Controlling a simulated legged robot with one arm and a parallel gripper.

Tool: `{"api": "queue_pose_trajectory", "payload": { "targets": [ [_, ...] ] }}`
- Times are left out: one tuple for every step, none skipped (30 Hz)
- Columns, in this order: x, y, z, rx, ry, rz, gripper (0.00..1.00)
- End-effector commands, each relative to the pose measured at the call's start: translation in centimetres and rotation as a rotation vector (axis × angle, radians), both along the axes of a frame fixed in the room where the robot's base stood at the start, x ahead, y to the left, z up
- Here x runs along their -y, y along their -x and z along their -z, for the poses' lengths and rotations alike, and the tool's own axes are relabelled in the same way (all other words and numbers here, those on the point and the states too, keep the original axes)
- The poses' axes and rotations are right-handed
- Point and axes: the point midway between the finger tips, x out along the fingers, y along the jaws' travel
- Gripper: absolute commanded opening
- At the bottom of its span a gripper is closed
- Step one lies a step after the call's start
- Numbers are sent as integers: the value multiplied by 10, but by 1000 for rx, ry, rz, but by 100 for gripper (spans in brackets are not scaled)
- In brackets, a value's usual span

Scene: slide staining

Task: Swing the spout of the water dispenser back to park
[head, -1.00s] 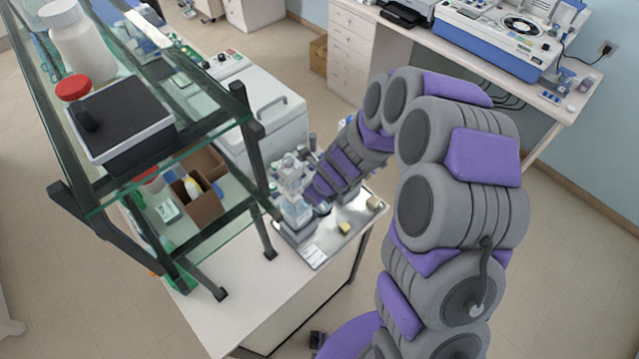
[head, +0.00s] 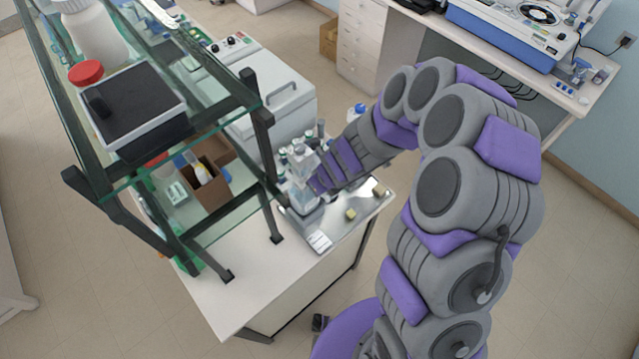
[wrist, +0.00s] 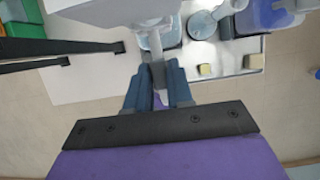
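The water dispenser (head: 301,192) is a pale, clear-walled unit on a metal tray at the bench's right end. In the wrist view its white body (wrist: 120,12) fills the top centre, and its grey-white spout (wrist: 157,76) points down toward my palm. My gripper (wrist: 158,78) has its two blue-grey fingers on either side of the spout, seemingly touching it on both sides. In the head view my arm's end reaches the dispenser from the right, and the fingers and spout cannot be made out there.
The metal tray (head: 327,226) also carries small yellowish blocks (head: 350,214). A glass shelf rack (head: 262,125) stands close left of the dispenser. A white lidded machine (head: 285,100) is behind. Open floor lies right of the bench.

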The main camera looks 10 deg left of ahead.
Motion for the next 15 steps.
{"api": "queue_pose_trajectory", "payload": {
  "targets": [
    [0, 0, 0, 0, 0, 0, 26],
    [0, 0, 0, 0, 0, 0, 29],
    [0, 0, 0, 1, -1, 0, 33],
    [0, 0, 0, 0, 0, 0, 36],
    [0, 1, 0, 1, -1, 0, 38],
    [0, 1, 0, 1, -1, 0, 42],
    [0, 1, -1, 1, 0, -1, 45],
    [0, 1, -1, 1, 0, -1, 45],
    [0, 1, -1, 1, 0, -1, 45],
    [0, 1, -1, 1, 0, -1, 45],
    [0, 1, -1, 1, 0, -1, 45],
    [0, 1, -1, 1, 0, -1, 45],
    [0, 1, -1, 1, 0, -1, 45],
    [1, 1, -1, 1, 0, -1, 45],
    [1, 1, -2, 1, 0, -1, 45]
  ]
}}
